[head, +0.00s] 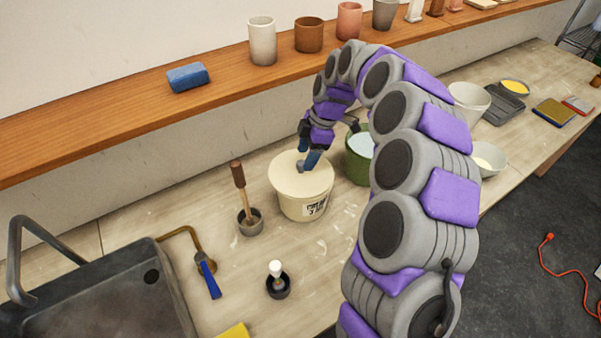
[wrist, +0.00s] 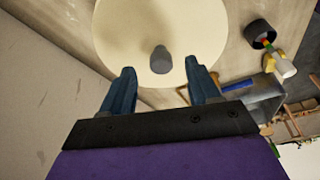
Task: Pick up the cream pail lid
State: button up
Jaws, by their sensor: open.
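The cream pail (head: 303,203) stands upright on the workbench, with a dark label on its side. Its round cream lid (head: 289,178) sits on top and has a small grey knob (head: 300,167) in the middle. In the wrist view the lid (wrist: 125,35) fills the upper middle, and the knob (wrist: 160,60) stands just beyond and between my fingertips. My gripper (head: 309,161) is over the lid. In the wrist view my gripper (wrist: 160,75) has its two blue fingers spread apart, with nothing between them. I cannot tell whether a finger touches the lid.
A green pot (head: 358,165) stands close right of the pail. A wooden-handled tool in a small cup (head: 249,222) stands left, and a dark cup with a white-topped item (head: 278,286) is in front. A metal sink (head: 95,295) is at left. A wooden shelf (head: 120,122) runs behind.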

aim_at(301, 162)
jog(key=x, duration=0.3)
jog(key=shift+s+f+b, duration=0.1)
jog(key=shift+f+b, duration=0.25)
jog(key=shift+a+f, duration=0.1)
jog(key=shift+a, duration=0.7)
jog(key=shift+c, duration=0.8)
jog(key=shift+d, duration=0.5)
jog(key=c, duration=0.9)
jog(key=shift+a, duration=0.2)
grip_shut()
